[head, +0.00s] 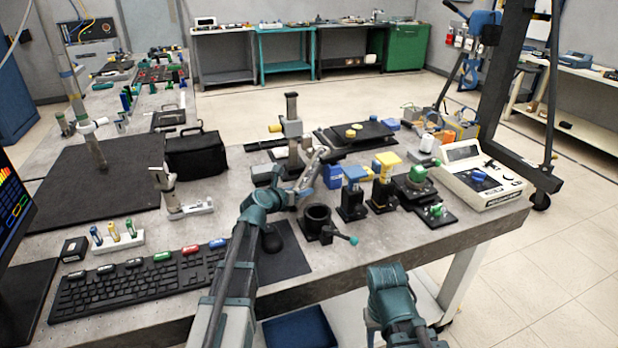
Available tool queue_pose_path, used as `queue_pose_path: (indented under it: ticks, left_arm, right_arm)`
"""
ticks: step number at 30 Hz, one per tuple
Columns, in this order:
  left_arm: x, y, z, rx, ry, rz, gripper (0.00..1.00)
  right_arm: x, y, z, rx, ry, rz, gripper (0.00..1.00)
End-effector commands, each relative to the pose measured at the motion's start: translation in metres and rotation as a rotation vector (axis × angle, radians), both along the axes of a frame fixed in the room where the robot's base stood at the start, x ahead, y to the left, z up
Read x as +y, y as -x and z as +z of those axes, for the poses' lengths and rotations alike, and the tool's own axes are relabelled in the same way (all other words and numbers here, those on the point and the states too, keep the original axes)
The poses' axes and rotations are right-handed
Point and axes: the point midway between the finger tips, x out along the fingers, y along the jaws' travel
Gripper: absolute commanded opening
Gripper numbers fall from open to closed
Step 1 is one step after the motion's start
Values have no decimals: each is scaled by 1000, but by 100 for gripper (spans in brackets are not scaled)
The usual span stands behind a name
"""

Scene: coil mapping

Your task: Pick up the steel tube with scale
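My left arm reaches over the front edge of the bench. Its gripper (312,170) is at the foot of an upright post stand (292,108), behind a black round holder (318,218). A slanted silvery piece shows at the gripper; I cannot tell whether it is a finger or the steel tube with scale. No scale marks are readable, so I cannot pick out the tube for certain. Whether the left fingers are open or shut is unclear. My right arm is low in front of the bench; its gripper is not visible.
Blue-topped (355,174) and yellow-topped (386,160) fixtures stand right of the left gripper. A white meter box (470,176) is at the right end. A keyboard (140,282) lies front left. A black case (195,152) and a small post on a base (167,188) stand left.

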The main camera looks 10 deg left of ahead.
Motion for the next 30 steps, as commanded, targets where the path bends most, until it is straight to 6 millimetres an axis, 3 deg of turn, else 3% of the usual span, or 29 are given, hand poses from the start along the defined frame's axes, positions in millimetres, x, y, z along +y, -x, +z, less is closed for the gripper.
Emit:
queue_pose_path:
  ticks: [1,8,23,30]
  left_arm:
    - [0,0,0,0,0,0,39]
    - [0,0,0,0,0,0,0]
    - [0,0,2,-2,1,2,0]
    - [0,0,15,-2,1,2,0]
  right_arm:
    - [0,0,0,0,0,0,50]
    - [0,0,0,0,0,0,50]
    - [0,0,1,0,0,0,50]
    - [0,0,14,0,0,0,50]
